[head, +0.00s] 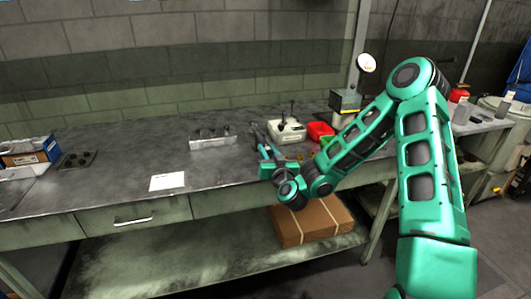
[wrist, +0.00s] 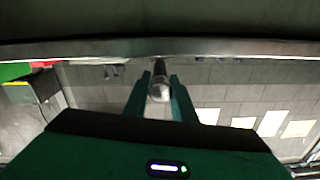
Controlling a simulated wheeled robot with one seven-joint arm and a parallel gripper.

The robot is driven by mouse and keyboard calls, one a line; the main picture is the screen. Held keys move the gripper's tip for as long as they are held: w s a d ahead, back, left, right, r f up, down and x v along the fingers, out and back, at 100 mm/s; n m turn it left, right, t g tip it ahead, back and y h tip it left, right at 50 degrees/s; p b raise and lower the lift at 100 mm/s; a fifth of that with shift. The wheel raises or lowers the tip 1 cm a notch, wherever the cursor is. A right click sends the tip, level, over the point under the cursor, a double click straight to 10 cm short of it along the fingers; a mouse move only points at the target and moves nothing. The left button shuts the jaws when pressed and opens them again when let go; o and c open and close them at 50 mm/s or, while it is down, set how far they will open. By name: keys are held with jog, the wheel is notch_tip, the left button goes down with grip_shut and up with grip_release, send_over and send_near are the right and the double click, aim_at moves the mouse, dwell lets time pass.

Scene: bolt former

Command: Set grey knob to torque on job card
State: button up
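My gripper (head: 264,158) is low over the front of the bench, left of the white box. In the wrist view its two green fingers (wrist: 160,80) stand apart, one on each side of a dark, rod-like part with a shiny grey rounded end (wrist: 160,92). This may be the grey knob; no marks on it can be read. I cannot tell whether the fingers touch it. A white sheet (head: 167,181), perhaps the job card, lies flat near the bench's front edge; its writing is too small to read.
A white box (head: 287,131) with a black upright part stands on the bench (head: 110,196), next to a red bin (head: 320,131). A grey metal rack (head: 213,141) stands further left. A blue and white box (head: 30,151) is at the far left. The middle-left of the bench is mostly clear.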

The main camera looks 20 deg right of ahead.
jog(key=shift+m, duration=0.3)
jog(key=m, duration=0.4)
jog(key=shift+r, duration=0.1)
jog(key=m, duration=0.5)
jog(key=shift+d, duration=0.1)
jog(key=m, duration=0.4)
jog(key=shift+w, duration=0.1)
jog(key=shift+m, duration=2)
